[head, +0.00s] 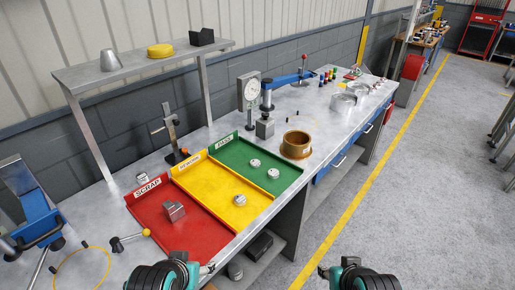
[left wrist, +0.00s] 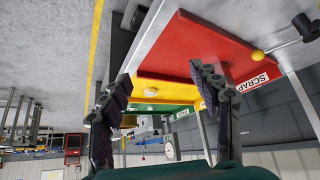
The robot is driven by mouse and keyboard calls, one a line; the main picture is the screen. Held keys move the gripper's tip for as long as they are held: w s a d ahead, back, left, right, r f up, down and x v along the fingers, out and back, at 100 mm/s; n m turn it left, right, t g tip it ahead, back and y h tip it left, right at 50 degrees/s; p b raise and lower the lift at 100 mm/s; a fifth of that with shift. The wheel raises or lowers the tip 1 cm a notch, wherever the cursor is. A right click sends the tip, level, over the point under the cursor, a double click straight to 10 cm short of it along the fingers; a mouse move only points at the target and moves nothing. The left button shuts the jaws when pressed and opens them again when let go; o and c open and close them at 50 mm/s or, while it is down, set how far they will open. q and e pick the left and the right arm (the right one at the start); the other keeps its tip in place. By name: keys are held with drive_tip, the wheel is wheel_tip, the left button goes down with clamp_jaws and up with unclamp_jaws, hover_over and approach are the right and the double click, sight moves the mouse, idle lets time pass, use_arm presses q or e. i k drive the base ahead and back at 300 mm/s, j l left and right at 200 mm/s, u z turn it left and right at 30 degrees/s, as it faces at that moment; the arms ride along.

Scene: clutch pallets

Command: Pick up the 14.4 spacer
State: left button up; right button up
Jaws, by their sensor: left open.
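Small round silvery pieces that look like spacers lie in the trays: one (head: 240,200) in the yellow tray (head: 209,187), two (head: 254,163) (head: 273,173) in the green tray (head: 232,151). No size marking is readable, so I cannot tell which is the 14.4 spacer. My left gripper (head: 207,268) is low in the head view, in front of the bench edge, apart from the trays. In the left wrist view, its two fingers (left wrist: 163,85) stand wide apart with nothing between them. My right gripper (head: 323,270) is at the bottom right over the floor, mostly cut off.
A brown ring (head: 296,145) stands right of the green tray, near a dial gauge stand (head: 249,92). A yellow-knobbed lever (head: 130,239) is left of the red tray. A raised shelf (head: 140,66) runs behind.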

sight(255, 163)
drive_tip(key=i+l+z, duration=0.15)
drive_tip(key=i+l, duration=0.15)
drive_tip(key=i, duration=0.2)
drive_tip(key=i+l+z, duration=0.1)
drive_tip(key=i+l, duration=0.15)
drive_tip(key=i, duration=0.25)
drive_tip(key=i+l+z, duration=0.15)
drive_tip(key=i, duration=0.4)
